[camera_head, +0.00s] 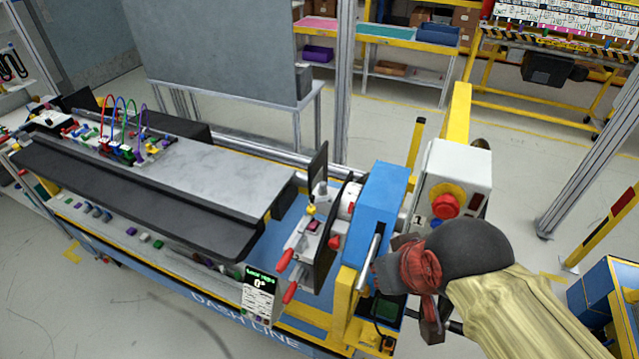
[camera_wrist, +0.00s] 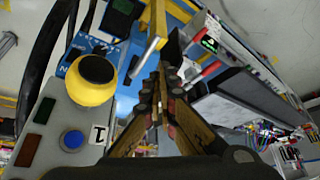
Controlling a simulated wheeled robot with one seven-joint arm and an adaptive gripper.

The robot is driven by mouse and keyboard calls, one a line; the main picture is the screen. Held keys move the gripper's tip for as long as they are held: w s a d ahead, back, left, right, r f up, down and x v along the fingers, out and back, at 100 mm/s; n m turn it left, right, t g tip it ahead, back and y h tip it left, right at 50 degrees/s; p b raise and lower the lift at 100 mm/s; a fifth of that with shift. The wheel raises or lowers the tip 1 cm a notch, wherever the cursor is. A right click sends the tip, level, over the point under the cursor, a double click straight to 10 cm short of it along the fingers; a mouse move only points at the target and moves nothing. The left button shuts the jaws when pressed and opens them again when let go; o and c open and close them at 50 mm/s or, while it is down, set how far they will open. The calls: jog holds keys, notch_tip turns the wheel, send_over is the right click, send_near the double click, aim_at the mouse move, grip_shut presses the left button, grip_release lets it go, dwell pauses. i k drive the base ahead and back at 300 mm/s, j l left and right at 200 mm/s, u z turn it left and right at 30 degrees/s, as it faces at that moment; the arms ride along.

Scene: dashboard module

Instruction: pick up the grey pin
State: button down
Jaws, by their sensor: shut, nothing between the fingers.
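The grey pin (camera_head: 369,262) is a slim metallic rod beside the blue block (camera_head: 384,190) of the dashboard module. It stands slightly tilted at the yellow bracket, just left of my gripper (camera_head: 385,272). In the wrist view, a slanted grey rod (camera_wrist: 146,55) that looks like the pin lies just left of my fingertips (camera_wrist: 165,72). My gripper is shut with nothing between its fingers. The pin appears outside the fingers; whether they touch it I cannot tell. The pin's lower end is not clear.
A control box with a red button (camera_head: 446,206) stands behind my gripper; its yellow collar (camera_wrist: 91,80) shows in the wrist view. Red-handled clamps (camera_head: 288,262) and a small display (camera_head: 258,290) are to the left. Floor is open behind the module.

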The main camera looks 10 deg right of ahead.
aim_at(322, 190)
jog(key=i+j, duration=0.1)
jog(key=j, duration=0.3)
jog(key=i+j, duration=0.15)
jog(key=j, duration=0.2)
jog(key=i+j, duration=0.1)
jog(key=j, duration=0.3)
jog(key=i+j, duration=0.15)
jog(key=j, duration=0.2)
jog(key=i+j+z, duration=0.1)
jog(key=j, duration=0.3)
jog(key=i+j, duration=0.1)
jog(key=j, duration=0.3)
jog(key=i+j+z, duration=0.1)
jog(key=z, duration=0.35)
jog(key=j+z, duration=0.1)
jog(key=z, duration=0.35)
jog(key=i+j+z, duration=0.1)
jog(key=z, duration=0.3)
jog(key=j+z, duration=0.2)
jog(key=z, duration=0.25)
jog(key=i+j+z, duration=0.1)
jog(key=i+j, duration=0.1)
jog(key=j, duration=0.1)
